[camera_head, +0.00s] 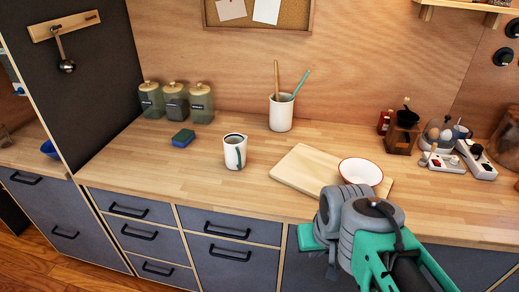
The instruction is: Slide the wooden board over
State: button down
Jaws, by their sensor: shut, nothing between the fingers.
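A pale wooden board (302,169) lies flat on the wooden counter, right of the middle. A white bowl (361,172) with a red rim sits on the board's right part. My green and grey arm comes in from the lower right, in front of the board's front edge. My gripper (306,238) shows only in part as a green piece at the arm's left side, low by the counter's front edge. It is shut and appears empty. My arm hides part of the counter edge and the drawers below it.
A white jug (235,151) stands left of the board, and a utensil crock (281,113) stands behind it. A sponge (183,138) and several jars (175,101) are at the back left. The front-left counter is clear.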

aim_at(307, 170)
jog(key=z, duration=0.5)
jog(key=k, duration=0.15)
jog(key=u, duration=1.55)
jog(key=i, duration=0.6)
jog(key=z, duration=0.7)
jog(key=i, duration=0.45)
jog(key=z, duration=0.5)
